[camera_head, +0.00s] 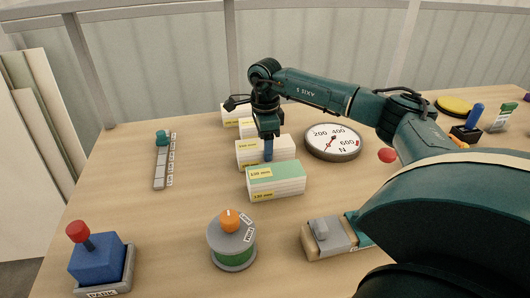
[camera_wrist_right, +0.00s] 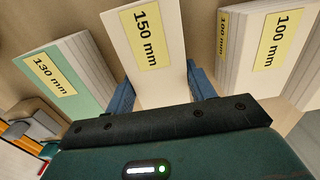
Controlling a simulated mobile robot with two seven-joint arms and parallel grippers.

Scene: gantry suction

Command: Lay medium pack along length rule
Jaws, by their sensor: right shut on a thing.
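My right gripper (camera_head: 268,150) points down among a row of white packs; its blue fingers also show in the right wrist view (camera_wrist_right: 160,90). It is shut on the pack labelled 150 mm (camera_wrist_right: 148,45), with a finger on each side. In the head view this pack (camera_head: 248,154) is partly hidden by the gripper. A green-topped pack labelled 130 mm (camera_head: 275,181) lies just in front. Packs labelled 100 mm (camera_wrist_right: 275,45) stand on the other side. A narrow grey strip with small labels and a teal knob (camera_head: 161,167), seemingly the length rule, lies at left. My left gripper is out of view.
A round force dial (camera_head: 332,141) stands right of the packs. In front are a blue PARK lever box (camera_head: 97,257), a round orange-knobbed device (camera_head: 232,243) and a tan block with a grey clamp (camera_head: 325,238). The table between rule and packs is clear.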

